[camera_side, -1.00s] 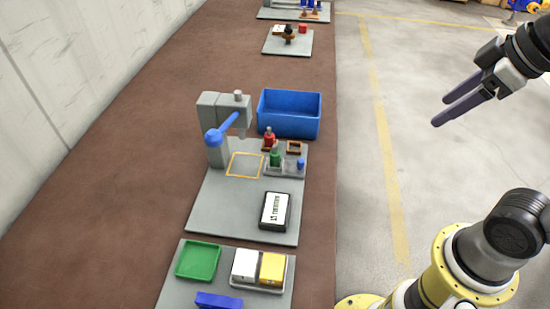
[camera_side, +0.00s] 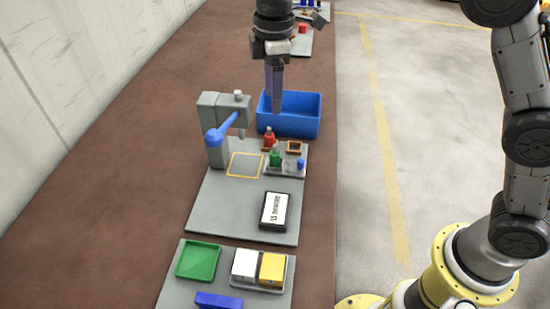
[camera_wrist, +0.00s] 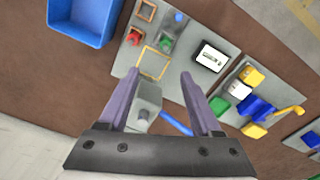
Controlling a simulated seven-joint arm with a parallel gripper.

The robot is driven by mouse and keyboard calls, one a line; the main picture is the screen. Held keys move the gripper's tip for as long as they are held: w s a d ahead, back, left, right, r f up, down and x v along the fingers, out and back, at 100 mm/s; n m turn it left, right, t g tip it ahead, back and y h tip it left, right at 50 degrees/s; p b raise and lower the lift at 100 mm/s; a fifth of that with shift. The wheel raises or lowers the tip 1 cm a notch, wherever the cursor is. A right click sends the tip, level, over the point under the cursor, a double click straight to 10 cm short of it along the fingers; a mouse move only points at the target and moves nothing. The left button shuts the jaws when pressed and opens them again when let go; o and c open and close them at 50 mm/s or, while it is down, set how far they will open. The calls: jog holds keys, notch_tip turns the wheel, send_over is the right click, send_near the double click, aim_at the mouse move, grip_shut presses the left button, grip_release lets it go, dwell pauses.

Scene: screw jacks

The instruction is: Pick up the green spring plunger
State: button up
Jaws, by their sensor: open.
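The green spring plunger (camera_side: 275,157) stands upright on a small grey tray (camera_side: 287,172) on the grey board. It also shows in the wrist view (camera_wrist: 165,42), small and ahead of the fingers. A red plunger (camera_side: 269,138) stands just behind it, and a small blue part (camera_side: 300,164) sits to its right. My gripper (camera_side: 275,108) is open and empty, pointing down above and behind the green plunger, in front of the blue bin in the side view. In the wrist view its two purple fingers (camera_wrist: 166,88) are apart, with the press head between them.
A grey press with a blue lever (camera_side: 222,128) stands left of the plungers. A blue bin (camera_side: 290,127) lies behind them. A labelled black-framed box (camera_side: 275,210) lies on the board's front right. A yellow outlined square (camera_side: 245,165) is bare.

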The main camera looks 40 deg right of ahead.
send_near(275, 146)
jog(key=f, duration=0.5)
jog(key=shift+w+a+f, duration=0.2)
jog(key=shift+w+a, duration=0.1)
jog(key=shift+w, duration=0.1)
jog(key=shift+s+d+f, duration=0.15)
jog(key=shift+f, duration=1.15)
jog(key=shift+s+d+f, duration=0.15)
jog(key=shift+f, duration=1.2)
grip_shut()
